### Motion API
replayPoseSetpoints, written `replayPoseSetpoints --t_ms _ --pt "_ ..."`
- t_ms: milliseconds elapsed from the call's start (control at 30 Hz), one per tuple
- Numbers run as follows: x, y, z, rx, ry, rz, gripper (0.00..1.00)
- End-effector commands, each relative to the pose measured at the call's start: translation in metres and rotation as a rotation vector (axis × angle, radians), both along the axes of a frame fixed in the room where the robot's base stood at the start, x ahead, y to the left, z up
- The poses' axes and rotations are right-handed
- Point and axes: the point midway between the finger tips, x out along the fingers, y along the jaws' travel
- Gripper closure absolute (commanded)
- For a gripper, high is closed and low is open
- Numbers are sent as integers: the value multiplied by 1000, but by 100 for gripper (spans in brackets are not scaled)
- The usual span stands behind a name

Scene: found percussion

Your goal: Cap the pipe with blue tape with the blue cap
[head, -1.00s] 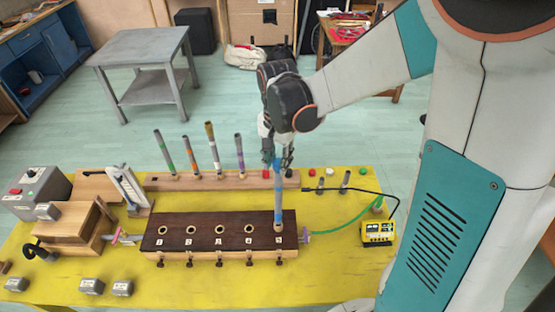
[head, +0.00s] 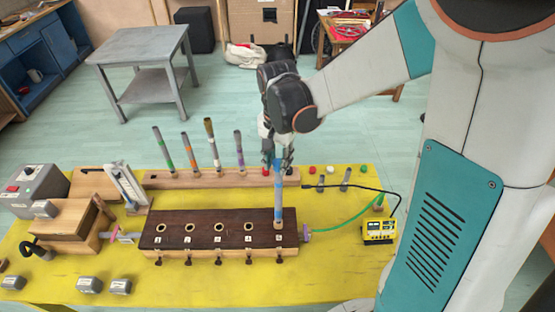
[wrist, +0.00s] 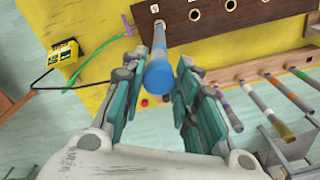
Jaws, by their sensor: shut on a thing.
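The pipe with blue tape (head: 278,208) stands upright in the rightmost hole of the dark wooden block (head: 170,242). My gripper (head: 278,160) is over the pipe's top, pointing down, with its fingers on either side of it. The blue cap (wrist: 159,76) shows as a broad blue end at the top of the pipe in the wrist view, between the fingertips of my gripper (wrist: 165,72). My gripper is shut on this cap. The fingers partly hide the joint between cap and pipe, so I cannot tell how far down the cap sits.
Several taped pipes (head: 190,152) stand in a wooden rack (head: 230,180) behind the block. Red, white and green caps (head: 329,170) lie to the right of my gripper. A yellow meter (head: 378,229) with cables is at the right. The yellow front area is mostly clear.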

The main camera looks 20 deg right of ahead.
Motion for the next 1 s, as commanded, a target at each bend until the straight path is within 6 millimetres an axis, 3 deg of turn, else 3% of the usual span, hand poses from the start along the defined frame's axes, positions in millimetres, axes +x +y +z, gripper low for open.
replayPoseSetpoints --t_ms 467,500,600,1000 --pt "0 0 -12 0 0 0 82" --pt "0 0 -12 0 0 0 69" --pt "0 0 -11 0 0 0 48" --pt "0 0 -8 0 0 0 48"
